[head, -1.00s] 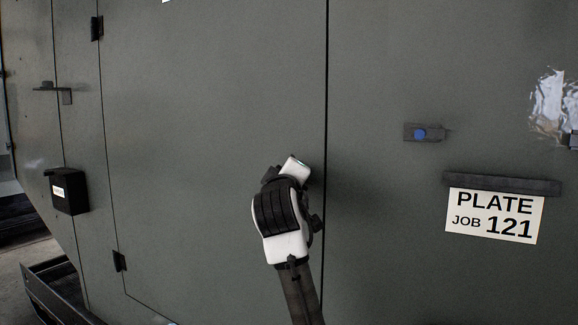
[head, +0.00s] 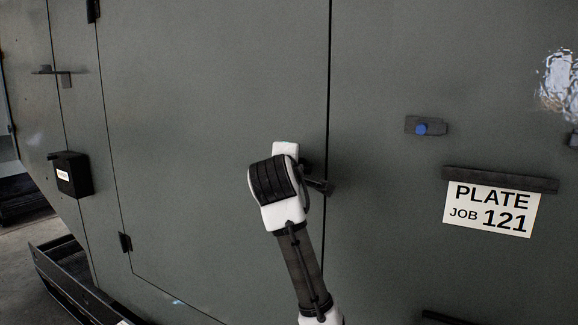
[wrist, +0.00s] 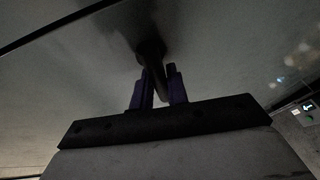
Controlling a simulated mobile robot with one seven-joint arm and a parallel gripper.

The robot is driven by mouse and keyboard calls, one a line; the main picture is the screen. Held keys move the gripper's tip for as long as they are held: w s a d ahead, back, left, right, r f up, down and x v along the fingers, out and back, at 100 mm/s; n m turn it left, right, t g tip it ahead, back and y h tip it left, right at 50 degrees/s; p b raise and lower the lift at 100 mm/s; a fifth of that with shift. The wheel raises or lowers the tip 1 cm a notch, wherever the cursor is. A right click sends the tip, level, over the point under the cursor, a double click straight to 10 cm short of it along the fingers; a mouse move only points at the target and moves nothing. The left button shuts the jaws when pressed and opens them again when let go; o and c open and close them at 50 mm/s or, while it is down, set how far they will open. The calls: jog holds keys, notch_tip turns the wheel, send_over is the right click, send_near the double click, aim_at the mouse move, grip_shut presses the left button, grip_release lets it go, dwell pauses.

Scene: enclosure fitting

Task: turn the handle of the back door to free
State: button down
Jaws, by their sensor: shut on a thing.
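The back door (head: 210,110) is a large grey-green panel, looking closed, with a dark seam along its right edge. My gripper shows in the wrist view (wrist: 160,84), its two purple fingers shut on the dark handle (wrist: 151,50), one on each side. The handle's round base meets the grey surface just beyond the fingertips. In the head view my white and black wrist covers most of the grip, near the door's right seam. A dark bar (head: 317,185) sticks out right of the wrist; I cannot tell whether it is handle or gripper.
A small catch with a blue knob (head: 422,129) and a sign reading PLATE JOB 121 (head: 490,209) are on the panel right of the seam. A black box (head: 72,175) and a bracket (head: 60,76) project at the left. Hinges (head: 125,243) line the door's left edge.

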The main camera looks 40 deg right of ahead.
jog(key=shift+f, duration=0.1)
jog(key=c, duration=1.4)
grip_release()
jog(key=shift+d, duration=0.1)
jog(key=shift+s, duration=0.1)
jog(key=b+v, duration=0.4)
jog(key=v, duration=0.9)
jog(key=shift+s+a, duration=0.25)
jog(key=shift+a, duration=0.1)
